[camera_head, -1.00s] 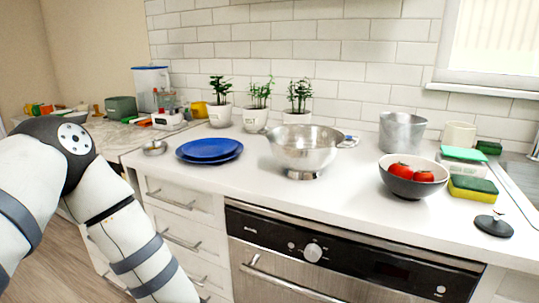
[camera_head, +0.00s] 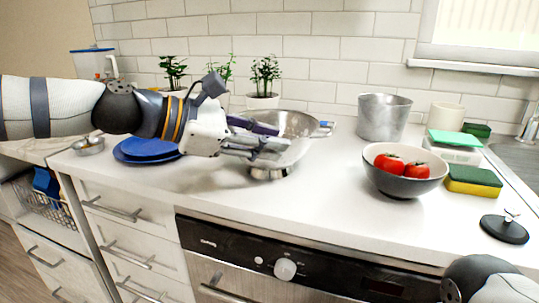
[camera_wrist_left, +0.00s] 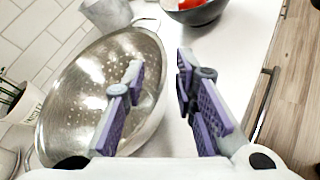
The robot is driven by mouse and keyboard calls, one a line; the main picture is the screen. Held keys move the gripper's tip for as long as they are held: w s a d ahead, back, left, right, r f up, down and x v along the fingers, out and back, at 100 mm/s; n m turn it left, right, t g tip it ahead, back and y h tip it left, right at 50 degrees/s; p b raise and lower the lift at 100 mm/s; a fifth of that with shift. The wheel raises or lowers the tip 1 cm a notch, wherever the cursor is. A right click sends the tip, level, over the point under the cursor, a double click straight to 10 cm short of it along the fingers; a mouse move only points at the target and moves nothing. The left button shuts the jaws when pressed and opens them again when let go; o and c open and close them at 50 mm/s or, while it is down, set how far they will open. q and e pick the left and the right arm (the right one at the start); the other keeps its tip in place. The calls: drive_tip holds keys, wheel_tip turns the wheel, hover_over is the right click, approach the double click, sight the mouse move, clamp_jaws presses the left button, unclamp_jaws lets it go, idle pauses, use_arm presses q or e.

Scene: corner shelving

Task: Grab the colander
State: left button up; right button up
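The colander (camera_head: 298,150) is a shiny metal bowl with holes, upright on the white counter behind and beside my left gripper. In the left wrist view the colander (camera_wrist_left: 88,85) fills the left half, with a wire handle at its far rim. My left gripper (camera_head: 281,137) reaches in from the left, in front of the colander, and hides part of it. In the wrist view the left gripper (camera_wrist_left: 160,64) is open: one finger shows over the bowl's inside, the other over the counter, with the near rim between them. Contact cannot be told. My right gripper is not in view.
Blue plates (camera_head: 147,150) lie left of the colander. A metal pot (camera_head: 383,117) stands right of it, and a dark bowl (camera_head: 404,178) with tomatoes is nearer. Potted plants (camera_head: 264,83) stand behind. The counter in front of the colander is clear.

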sight(296, 147)
use_arm(q)
drive_tip(key=x, duration=0.3)
drive_tip(key=shift+w+f, duration=0.1)
drive_tip(key=shift+f, duration=0.15)
clamp_jaws()
drive_tip(key=shift+r, duration=0.2)
